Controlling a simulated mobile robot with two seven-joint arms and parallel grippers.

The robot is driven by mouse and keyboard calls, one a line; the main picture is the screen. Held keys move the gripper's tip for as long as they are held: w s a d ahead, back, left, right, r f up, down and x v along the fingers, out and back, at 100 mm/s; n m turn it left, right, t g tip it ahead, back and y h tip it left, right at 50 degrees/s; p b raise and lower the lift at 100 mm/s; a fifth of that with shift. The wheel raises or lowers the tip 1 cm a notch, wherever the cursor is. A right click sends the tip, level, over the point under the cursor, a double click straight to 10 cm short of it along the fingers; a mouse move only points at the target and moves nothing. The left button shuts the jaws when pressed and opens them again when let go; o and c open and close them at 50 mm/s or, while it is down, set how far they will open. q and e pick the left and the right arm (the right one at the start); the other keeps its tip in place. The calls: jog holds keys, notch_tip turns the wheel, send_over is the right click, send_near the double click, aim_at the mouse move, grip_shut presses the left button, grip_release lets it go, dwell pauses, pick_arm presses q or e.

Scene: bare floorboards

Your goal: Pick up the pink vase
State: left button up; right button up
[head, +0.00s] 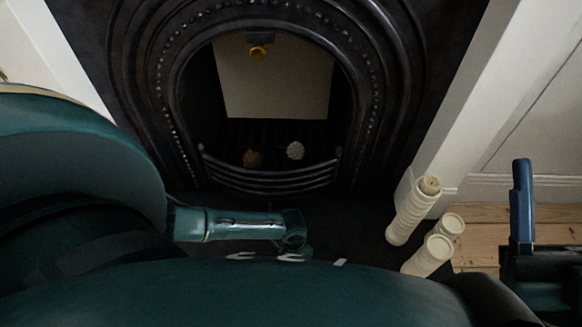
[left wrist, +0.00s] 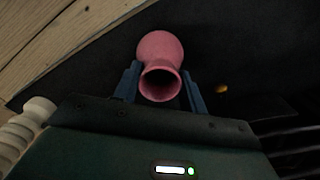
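The pink vase (left wrist: 160,50) shows in the left wrist view with its open mouth facing the camera and its round body beyond. My left gripper (left wrist: 162,88) has its two blue fingers spread, one on each side of the vase's mouth and neck. I cannot tell whether either finger touches it. The vase is not visible in the head view, where my own arm covers much of the foreground. My right gripper (head: 522,205) shows at the right edge of the head view as an upright blue finger. Its opening cannot be made out.
A black fireplace (head: 135,70) with a curved grate (head: 270,180) stands ahead. Several cream candles (head: 407,218) stand on the dark hearth at right. A white surround (head: 455,110) rises beside them, with floorboards (head: 480,235) beyond. A small yellow object (left wrist: 222,89) lies right of the vase.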

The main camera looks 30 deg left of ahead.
pick_arm(q)
grip_shut()
dwell(0.3)
